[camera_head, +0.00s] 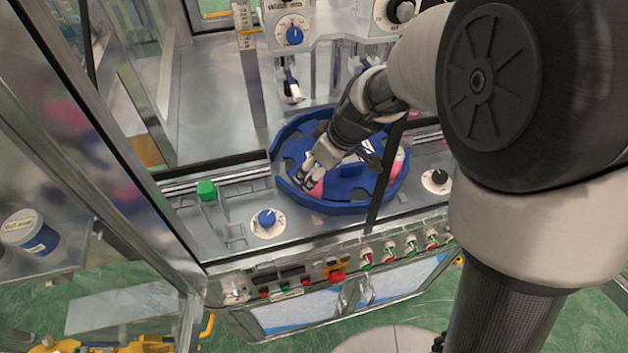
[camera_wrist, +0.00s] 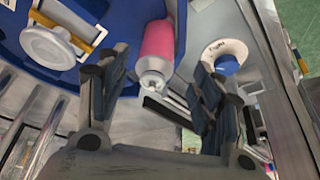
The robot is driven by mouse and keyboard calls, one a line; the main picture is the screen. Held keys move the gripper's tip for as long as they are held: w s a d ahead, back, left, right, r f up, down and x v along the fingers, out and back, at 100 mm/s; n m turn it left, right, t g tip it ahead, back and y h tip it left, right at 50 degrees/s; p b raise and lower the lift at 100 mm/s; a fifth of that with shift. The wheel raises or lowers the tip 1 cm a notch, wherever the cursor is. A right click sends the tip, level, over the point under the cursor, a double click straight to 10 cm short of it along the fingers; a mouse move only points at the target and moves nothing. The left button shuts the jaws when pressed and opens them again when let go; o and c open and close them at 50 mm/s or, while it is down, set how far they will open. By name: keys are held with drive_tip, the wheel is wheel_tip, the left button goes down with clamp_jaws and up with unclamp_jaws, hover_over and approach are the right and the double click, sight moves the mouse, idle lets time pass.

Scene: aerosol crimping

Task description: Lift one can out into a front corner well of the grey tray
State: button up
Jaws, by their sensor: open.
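A pink can (camera_wrist: 157,42) with a pale silver top shows in the wrist view, at the edge of a blue round holder (camera_wrist: 95,12). My gripper (camera_wrist: 160,95) is open, with its two dark fingers on either side of the can's top end and apart from it. In the head view my gripper (camera_head: 305,178) reaches down into the blue holder (camera_head: 335,196), and a pink part of the can (camera_head: 317,187) shows beside the fingers. I cannot make out the grey tray.
A blue dial (camera_head: 267,218) and a green block (camera_head: 206,190) are on the machine top left of the holder. Another dial (camera_head: 436,179) lies to its right. A glass-and-metal frame (camera_head: 150,190) stands at the left. A white-and-blue tub (camera_head: 30,232) stands at the far left.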

sight(317, 192)
drive_tip(key=x, duration=0.2)
drive_tip(key=b+x, duration=0.1)
drive_tip(key=x, duration=0.1)
drive_tip(key=shift+w+d+f, duration=0.1)
drive_tip(key=shift+w+f, duration=0.2)
drive_tip(key=c, duration=1.1)
drive_tip(key=shift+r, duration=0.1)
